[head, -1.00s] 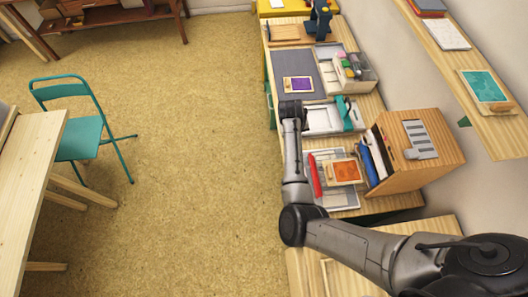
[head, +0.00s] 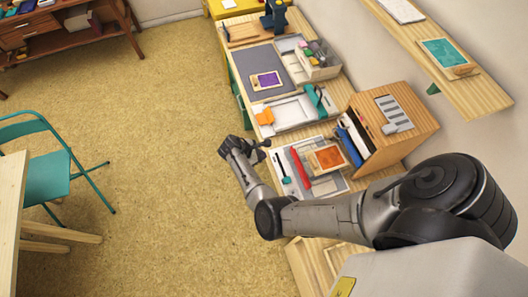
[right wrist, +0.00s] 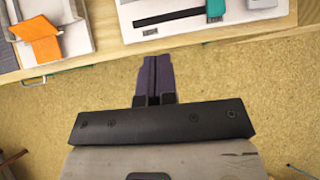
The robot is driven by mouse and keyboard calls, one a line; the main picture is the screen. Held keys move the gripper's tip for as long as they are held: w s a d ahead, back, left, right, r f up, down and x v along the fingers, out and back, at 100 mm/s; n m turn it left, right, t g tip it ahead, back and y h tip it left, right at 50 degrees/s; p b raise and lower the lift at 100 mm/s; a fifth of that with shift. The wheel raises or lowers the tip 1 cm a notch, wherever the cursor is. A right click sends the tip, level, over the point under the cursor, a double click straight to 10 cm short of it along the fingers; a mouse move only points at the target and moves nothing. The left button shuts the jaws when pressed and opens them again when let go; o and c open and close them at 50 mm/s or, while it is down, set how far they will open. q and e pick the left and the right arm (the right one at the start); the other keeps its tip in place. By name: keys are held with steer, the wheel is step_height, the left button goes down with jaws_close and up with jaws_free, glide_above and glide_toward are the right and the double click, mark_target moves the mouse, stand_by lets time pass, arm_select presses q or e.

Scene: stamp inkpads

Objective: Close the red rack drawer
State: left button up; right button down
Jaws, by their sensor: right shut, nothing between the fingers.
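I cannot make out a red rack drawer in either view; no drawer front is recognisable as red on the near bench. My right gripper (head: 264,147) is shut and empty, just off the front edge of the bench (head: 312,131), pointing at it. In the right wrist view its dark fingers (right wrist: 157,66) are together, over the floor and below the bench edge in the picture. A green bar handle (right wrist: 42,80) shows on the bench front at left. My left gripper is not in view.
A tray with a red bar (head: 305,167) and an orange stamp pad (head: 326,158) lies on the bench. A wooden file box (head: 393,118) stands behind. An orange cloth (head: 264,116) lies beyond the gripper.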

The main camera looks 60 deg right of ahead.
steer(key=b+x, duration=0.5)
steer(key=x, duration=0.3)
steer(key=shift+f, duration=0.25)
steer(key=shift+s+d, duration=0.65)
steer(key=shift+d, duration=0.15)
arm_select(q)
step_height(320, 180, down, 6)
arm_select(e)
steer(key=shift+s+d+f, duration=0.1)
steer(key=shift+s+d, duration=0.4)
steer(key=shift+d, duration=0.15)
